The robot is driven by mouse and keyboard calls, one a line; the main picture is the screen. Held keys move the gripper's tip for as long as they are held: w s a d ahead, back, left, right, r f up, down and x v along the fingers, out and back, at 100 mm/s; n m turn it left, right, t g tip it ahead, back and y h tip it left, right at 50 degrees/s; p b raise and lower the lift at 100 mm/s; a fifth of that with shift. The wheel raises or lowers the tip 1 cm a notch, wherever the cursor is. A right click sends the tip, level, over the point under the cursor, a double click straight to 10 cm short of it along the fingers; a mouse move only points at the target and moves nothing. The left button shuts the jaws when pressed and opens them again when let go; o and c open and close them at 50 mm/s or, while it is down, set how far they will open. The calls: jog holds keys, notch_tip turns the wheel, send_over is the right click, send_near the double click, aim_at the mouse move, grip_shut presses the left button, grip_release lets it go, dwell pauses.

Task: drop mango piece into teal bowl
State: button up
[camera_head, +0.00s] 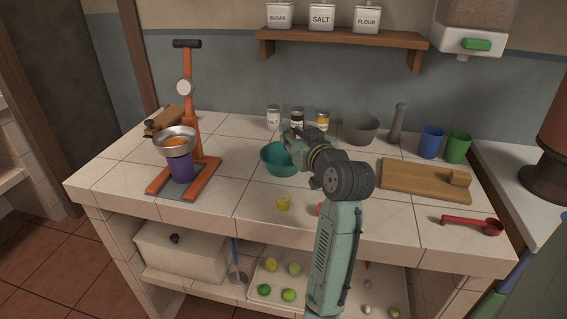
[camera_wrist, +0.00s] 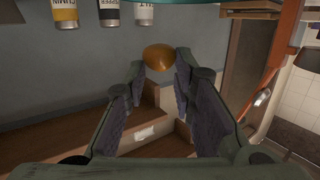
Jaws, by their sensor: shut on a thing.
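The teal bowl (camera_head: 268,160) stands on the tiled counter, left of my arm in the head view. Its teal edge also shows along the top of the wrist view (camera_wrist: 155,2). My gripper (camera_head: 288,138) is over the back right part of the bowl. In the wrist view, the orange mango piece (camera_wrist: 158,57) sits between the tips of my gripper, which is shut on it.
Several jars (camera_head: 273,117) stand behind the bowl, with a grey bowl (camera_head: 360,130) to their right. An orange press (camera_head: 190,110) stands at left. A yellow piece (camera_head: 283,203) lies in front of the bowl. A cutting board (camera_head: 415,180) lies at right.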

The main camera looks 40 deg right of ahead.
notch_tip(320, 180, down, 4)
jog(key=b, duration=0.2)
jog(key=shift+f+b, duration=0.2)
jog(key=shift+b, duration=0.15)
jog(key=shift+w, duration=0.1)
jog(key=o, duration=0.9)
jog(key=shift+r, duration=0.2)
notch_tip(320, 180, up, 10)
jog(key=shift+f, duration=0.15)
